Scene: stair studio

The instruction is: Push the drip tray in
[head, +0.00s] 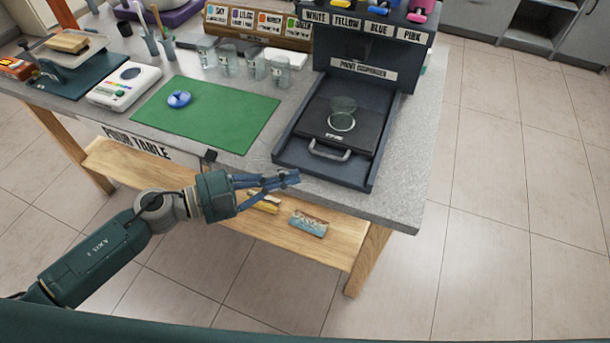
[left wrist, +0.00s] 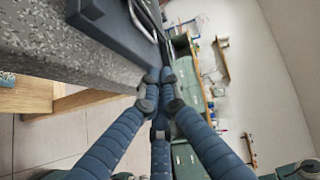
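The dark drip tray (head: 365,138) lies in the base of the paint dispenser (head: 362,68), with a grey handle (head: 330,152) at its front. A clear cup (head: 342,113) stands on the tray. The base frame (head: 322,177) extends in front of the handle, near the table's front edge. My left gripper (head: 294,178) is just off the table's front edge, near the base's front left corner and apart from the handle. Its fingers (left wrist: 159,78) come together at the tips and hold nothing. In the left wrist view, part of the handle (left wrist: 142,20) shows beyond the fingers. My right gripper is not in view.
A green mat (head: 215,120) with a blue lump (head: 179,99) lies left of the dispenser. Several clear cups (head: 255,67) stand behind it. A wooden shelf (head: 240,218) under the table holds small items. Floor is clear on the right.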

